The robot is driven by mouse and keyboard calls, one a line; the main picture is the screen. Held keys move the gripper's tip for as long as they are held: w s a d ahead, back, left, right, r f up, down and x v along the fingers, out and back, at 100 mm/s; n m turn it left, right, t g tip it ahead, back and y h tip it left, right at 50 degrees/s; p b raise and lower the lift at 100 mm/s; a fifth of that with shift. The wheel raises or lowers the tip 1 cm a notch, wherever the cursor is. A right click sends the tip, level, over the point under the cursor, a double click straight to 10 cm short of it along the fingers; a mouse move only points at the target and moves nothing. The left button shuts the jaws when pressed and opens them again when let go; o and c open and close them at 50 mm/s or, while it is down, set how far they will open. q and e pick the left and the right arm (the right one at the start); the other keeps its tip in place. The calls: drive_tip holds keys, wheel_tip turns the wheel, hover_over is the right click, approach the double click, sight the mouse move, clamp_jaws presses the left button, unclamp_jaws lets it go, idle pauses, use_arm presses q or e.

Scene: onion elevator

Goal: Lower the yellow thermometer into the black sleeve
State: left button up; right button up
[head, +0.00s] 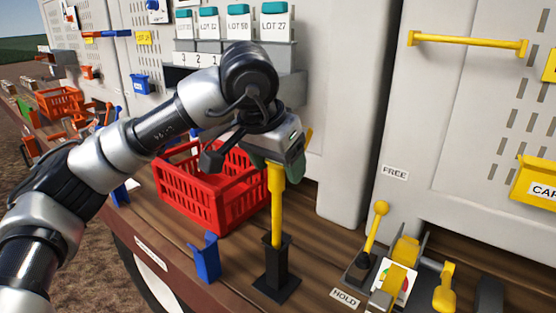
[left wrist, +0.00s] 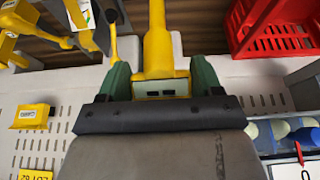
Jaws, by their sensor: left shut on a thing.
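The yellow thermometer (head: 277,205) stands upright with its lower end at the mouth of the black sleeve (head: 277,266). How deep it sits in the sleeve I cannot tell. My left gripper (head: 275,160) is shut on the thermometer's top, above the sleeve. In the left wrist view the green fingers of my left gripper (left wrist: 160,83) press on both sides of the yellow head of the thermometer (left wrist: 157,50). The sleeve does not show clearly in that view. My right gripper is not in view.
A red basket (head: 210,195) stands just left behind the sleeve. A blue holder (head: 206,258) stands left of the sleeve. A yellow-knobbed lever (head: 376,230) and a yellow device (head: 398,278) stand to the right, near the HOLD label (head: 345,300). Bare planks lie between.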

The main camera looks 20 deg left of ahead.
sight(275, 190)
use_arm(q)
drive_tip(key=shift+f+b, duration=2.65)
drive_tip(key=shift+f, duration=0.95)
drive_tip(key=o, duration=1.4)
drive_tip(key=shift+c, duration=0.2)
